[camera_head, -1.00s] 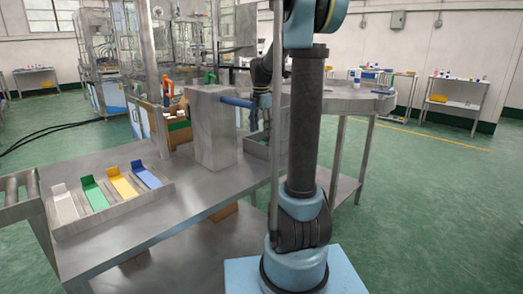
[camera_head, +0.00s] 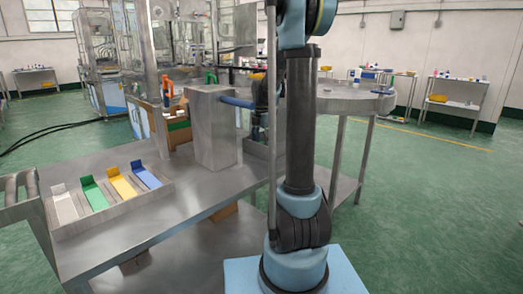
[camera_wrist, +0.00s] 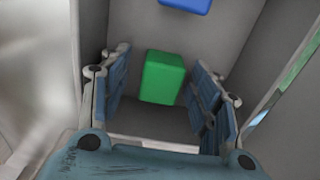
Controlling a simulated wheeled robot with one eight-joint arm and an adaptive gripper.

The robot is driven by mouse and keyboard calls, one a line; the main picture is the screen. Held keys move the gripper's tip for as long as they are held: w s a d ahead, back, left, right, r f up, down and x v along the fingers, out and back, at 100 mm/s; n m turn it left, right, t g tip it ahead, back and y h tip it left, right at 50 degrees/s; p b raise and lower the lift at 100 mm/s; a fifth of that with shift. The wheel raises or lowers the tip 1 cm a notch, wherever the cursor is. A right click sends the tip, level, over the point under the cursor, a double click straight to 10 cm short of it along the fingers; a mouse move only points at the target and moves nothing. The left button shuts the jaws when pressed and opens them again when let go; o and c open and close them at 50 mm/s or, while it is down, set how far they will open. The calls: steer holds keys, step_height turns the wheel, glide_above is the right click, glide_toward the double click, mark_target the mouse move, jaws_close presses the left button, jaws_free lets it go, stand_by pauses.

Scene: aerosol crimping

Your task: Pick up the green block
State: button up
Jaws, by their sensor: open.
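The green block (camera_wrist: 162,77) shows in the wrist view, standing on the floor of a grey metal bin (camera_wrist: 218,30). My gripper (camera_wrist: 160,65) is open, with one blue-padded finger left of the block and one right of it. Gaps show between the block and both fingers in this view; whether the fingertips reach its height is hard to tell. A blue block (camera_wrist: 187,4) lies farther up in the same bin, cut by the picture's top edge. In the head view, the blocks are hidden and my gripper is mostly hidden behind a metal box and my arm.
The bin walls stand close around my fingers. In the head view, a tall metal box (camera_head: 212,135) stands on the steel table (camera_head: 150,215). Left of it is a tray (camera_head: 130,207) with white, green, yellow and blue slots. A cardboard box (camera_head: 178,132) stands behind.

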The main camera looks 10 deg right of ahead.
steer(key=c, duration=1.1)
steer(key=shift+r, duration=0.1)
steer(key=shift+c, duration=0.2)
